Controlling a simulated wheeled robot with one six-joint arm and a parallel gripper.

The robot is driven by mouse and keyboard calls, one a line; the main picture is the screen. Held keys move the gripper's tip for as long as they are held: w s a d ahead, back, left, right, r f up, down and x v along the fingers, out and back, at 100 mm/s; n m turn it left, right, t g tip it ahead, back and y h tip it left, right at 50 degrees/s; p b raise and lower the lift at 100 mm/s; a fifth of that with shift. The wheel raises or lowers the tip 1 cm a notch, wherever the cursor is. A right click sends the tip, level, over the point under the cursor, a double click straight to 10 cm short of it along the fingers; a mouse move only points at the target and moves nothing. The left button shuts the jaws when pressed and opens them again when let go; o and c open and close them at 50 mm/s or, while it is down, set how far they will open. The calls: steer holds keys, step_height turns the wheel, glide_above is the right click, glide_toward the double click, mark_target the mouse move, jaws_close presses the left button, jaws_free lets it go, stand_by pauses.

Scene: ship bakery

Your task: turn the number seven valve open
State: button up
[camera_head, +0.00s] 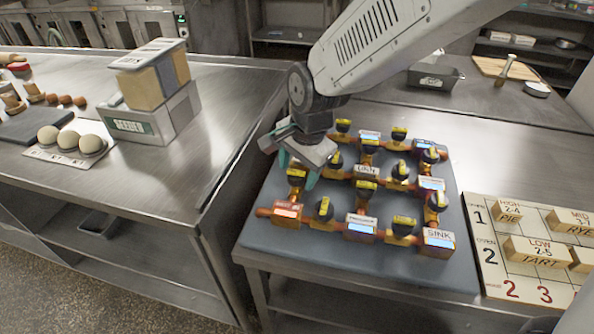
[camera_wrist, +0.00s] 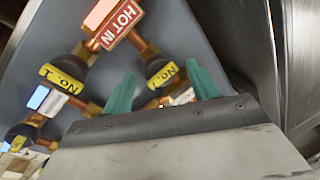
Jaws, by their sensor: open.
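Several valves with yellow-and-black handles sit on copper pipes on a grey board (camera_head: 350,258). In the wrist view, one valve (camera_wrist: 162,75) shows between my fingertips and another (camera_wrist: 64,78) to the left. My gripper (camera_head: 298,172) is open and empty, with teal fingers pointing down at the board's left side, close to a valve (camera_head: 297,176). The wrist view shows both fingers (camera_wrist: 162,86) apart. Contact cannot be told.
A board with number tiles (camera_head: 520,275) lies right of the valve board. Left, across a gap, a steel counter (camera_head: 225,100) carries a boxed stack (camera_head: 155,110) and round dough pieces (camera_head: 68,140). Labelled blocks such as "SINK" (camera_head: 438,240) stand among the pipes.

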steer(key=shift+a+f, duration=0.1)
steer(key=shift+f, duration=0.35)
steer(key=c, duration=0.9)
steer(key=n, duration=0.4)
steer(key=shift+f+n+g, duration=0.1)
steer(key=shift+n+g, duration=0.2)
steer(key=shift+g, duration=0.1)
steer(key=n, duration=0.2)
steer(key=n+g, duration=0.1)
steer(key=n, duration=0.1)
steer(key=shift+w+d+n, duration=0.15)
steer(key=shift+d+n, duration=0.05)
steer(key=shift+n, duration=0.1)
steer(key=n, duration=0.4)
steer(key=shift+w+g, duration=0.1)
steer(key=shift+g, duration=0.3)
steer(key=shift+w+a+n+g, duration=0.1)
steer(key=shift+n+g, duration=0.05)
steer(key=shift+n, duration=1)
steer(key=shift+w+n+g, duration=0.1)
steer(key=shift+n+g, duration=0.05)
steer(key=shift+n, duration=1)
